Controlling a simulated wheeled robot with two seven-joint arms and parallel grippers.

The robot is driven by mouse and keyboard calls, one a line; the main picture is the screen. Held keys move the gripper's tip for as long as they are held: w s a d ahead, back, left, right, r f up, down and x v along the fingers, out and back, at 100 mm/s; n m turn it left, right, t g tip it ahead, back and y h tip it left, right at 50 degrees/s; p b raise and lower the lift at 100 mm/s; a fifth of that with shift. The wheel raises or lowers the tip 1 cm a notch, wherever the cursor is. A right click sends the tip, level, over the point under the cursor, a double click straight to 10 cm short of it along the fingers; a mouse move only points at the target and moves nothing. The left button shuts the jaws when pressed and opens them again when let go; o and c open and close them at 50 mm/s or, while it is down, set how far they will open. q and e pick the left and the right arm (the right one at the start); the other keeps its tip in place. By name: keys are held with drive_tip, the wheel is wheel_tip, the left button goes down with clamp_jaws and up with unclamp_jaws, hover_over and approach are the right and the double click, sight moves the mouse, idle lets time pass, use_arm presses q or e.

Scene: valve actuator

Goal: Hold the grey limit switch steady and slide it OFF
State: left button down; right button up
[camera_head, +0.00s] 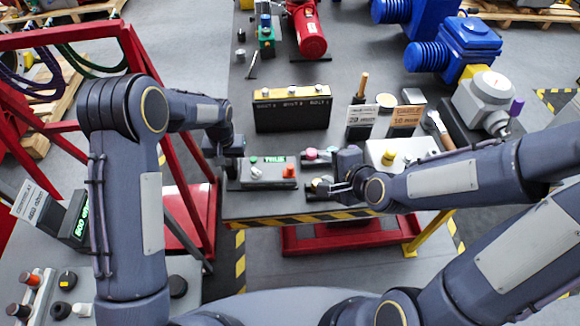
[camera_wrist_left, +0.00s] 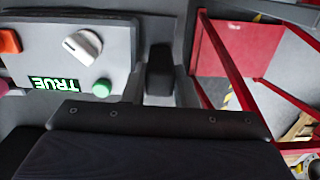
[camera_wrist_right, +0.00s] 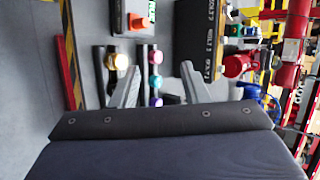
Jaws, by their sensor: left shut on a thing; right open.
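The grey limit switch (camera_head: 262,174) is a box on the table's front edge. Its display reads TRUE, with a green button, a white knob and an orange button; it also shows in the left wrist view (camera_wrist_left: 120,42). My left gripper (camera_head: 230,160) is at its left end, shut on a dark block (camera_wrist_left: 160,75) there, which looks like part of the switch. How the block joins the box is partly hidden. My right gripper (camera_head: 325,172) is open and empty, right of the box. Its two grey fingers (camera_wrist_right: 160,90) stand apart in the right wrist view.
Dark strips with pink, purple and yellow knobs (camera_wrist_right: 155,80) lie near my right gripper. A black bolt box (camera_head: 291,112) stands behind the switch. Cards (camera_head: 362,120) and a grey box with a yellow button (camera_head: 388,157) stand to the right.

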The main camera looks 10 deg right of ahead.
drive_tip(key=w+a+f+m+t, duration=0.1)
drive_tip(key=w+a+f+m, duration=0.1)
drive_tip(key=a+f+m, duration=0.3)
drive_tip(key=m+t+h, duration=0.1)
drive_tip(key=m+t, duration=0.2)
drive_tip(key=m, duration=1)
approach(291, 170)
drive_tip(key=shift+h, duration=0.3)
drive_tip(key=x, duration=1.1)
drive_tip(key=shift+a, duration=0.2)
drive_tip(key=shift+c, duration=0.3)
clamp_jaws()
